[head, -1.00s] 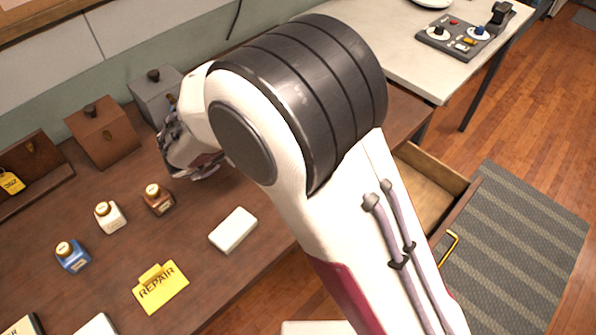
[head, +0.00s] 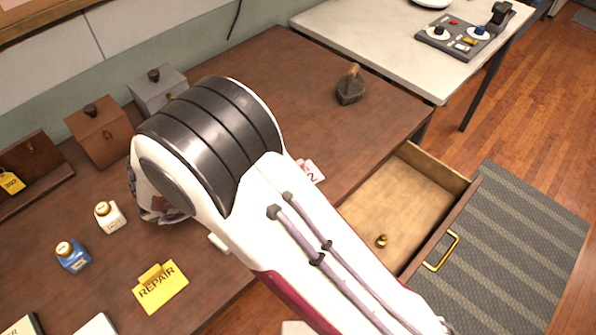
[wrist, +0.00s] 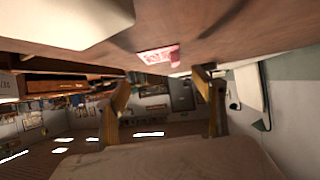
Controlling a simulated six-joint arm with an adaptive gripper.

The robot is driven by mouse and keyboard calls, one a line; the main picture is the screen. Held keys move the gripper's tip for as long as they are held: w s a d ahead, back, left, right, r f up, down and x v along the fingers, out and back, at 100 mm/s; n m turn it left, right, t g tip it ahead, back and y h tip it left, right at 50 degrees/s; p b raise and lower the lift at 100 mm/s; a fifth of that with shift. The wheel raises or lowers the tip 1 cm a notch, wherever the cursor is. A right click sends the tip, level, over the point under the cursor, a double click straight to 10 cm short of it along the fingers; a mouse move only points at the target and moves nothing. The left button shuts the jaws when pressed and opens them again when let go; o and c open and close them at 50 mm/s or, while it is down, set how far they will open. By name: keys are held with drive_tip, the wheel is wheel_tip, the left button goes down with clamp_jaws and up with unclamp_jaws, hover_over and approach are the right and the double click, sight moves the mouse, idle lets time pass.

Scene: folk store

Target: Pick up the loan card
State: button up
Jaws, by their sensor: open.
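No card in view reads as the loan card. A small white and red card (head: 314,171), with a "2" showing, lies on the brown desk (head: 290,75) beside my arm, which hides part of it. In the wrist view a red and white card (wrist: 159,55) lies on the wooden surface beyond the fingers, near the middle; its print is too small to read. My gripper (wrist: 161,77) is open with nothing between its fingers, and the card is apart from them. In the head view my arm hides the fingertips.
A white block (head: 218,243) is mostly hidden. A dark weight (head: 351,86) stands at back right. An open drawer (head: 405,190) holds a brass knob (head: 381,241).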

sight(312, 171)
drive_tip(key=shift+x, duration=1.2)
drive_tip(key=shift+w, duration=0.1)
drive_tip(key=shift+x, duration=2.6)
drive_tip(key=shift+w, duration=0.1)
drive_tip(key=c, duration=0.9)
